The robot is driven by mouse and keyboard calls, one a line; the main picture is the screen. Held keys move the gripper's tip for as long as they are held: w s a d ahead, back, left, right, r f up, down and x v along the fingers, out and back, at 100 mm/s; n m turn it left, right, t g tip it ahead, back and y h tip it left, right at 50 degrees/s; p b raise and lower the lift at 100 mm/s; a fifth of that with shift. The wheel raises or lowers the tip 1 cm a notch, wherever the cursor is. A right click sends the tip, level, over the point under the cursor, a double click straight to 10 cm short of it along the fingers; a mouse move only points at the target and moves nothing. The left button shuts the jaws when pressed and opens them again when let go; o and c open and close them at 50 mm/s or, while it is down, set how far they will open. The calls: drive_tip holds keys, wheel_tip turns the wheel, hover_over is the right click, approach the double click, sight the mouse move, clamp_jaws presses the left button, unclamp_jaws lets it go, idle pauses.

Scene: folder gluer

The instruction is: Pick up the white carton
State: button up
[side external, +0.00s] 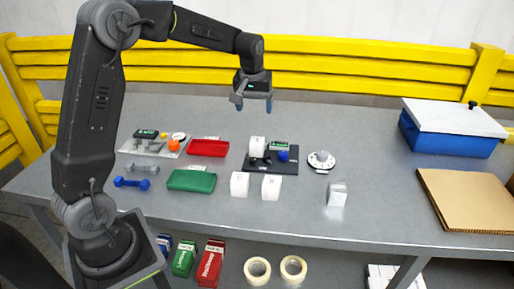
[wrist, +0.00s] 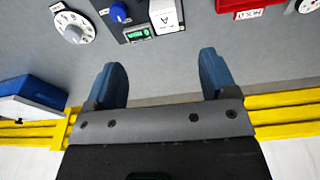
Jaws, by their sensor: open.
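Several white cartons are in the side view. One white carton (side external: 257,147) stands on a black platform (side external: 290,167). Two more, a left carton (side external: 239,184) and a right carton (side external: 271,187), stand side by side on the table in front of it. A greyish-white box (side external: 336,194) stands apart to the right. My gripper (side external: 254,106) is open and empty, high above the back of the table, pointing down. In the wrist view my gripper (wrist: 160,72) shows spread blue fingers with nothing between them; the carton marked "A" (wrist: 167,14) shows at the top edge, apart from them.
A yellow rail (side external: 350,72) runs behind.

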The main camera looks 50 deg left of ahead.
wheel_tip(320, 180, down, 3)
drive_tip(key=w+a, duration=0.2)
hover_over(257, 141)
drive_tip(key=shift+n, duration=0.4)
drive_tip(key=f, duration=0.4)
drive_tip(key=s+f, duration=0.1)
drive_tip(key=f, duration=0.2)
drive_tip(key=shift+w+a+f, duration=0.1)
drive_tip(key=shift+w+f, duration=0.1)
drive_tip(key=shift+f, duration=0.85)
drive_tip(key=shift+w+a+f, duration=0.1)
drive_tip(key=shift+w+f, duration=0.1)
drive_tip(key=shift+f, duration=0.85)
drive_tip(key=shift+w+f, duration=0.2)
drive_tip(key=shift+f, duration=0.85)
drive_tip(key=c, duration=1)
drive_tip(key=shift+r, duration=0.1)
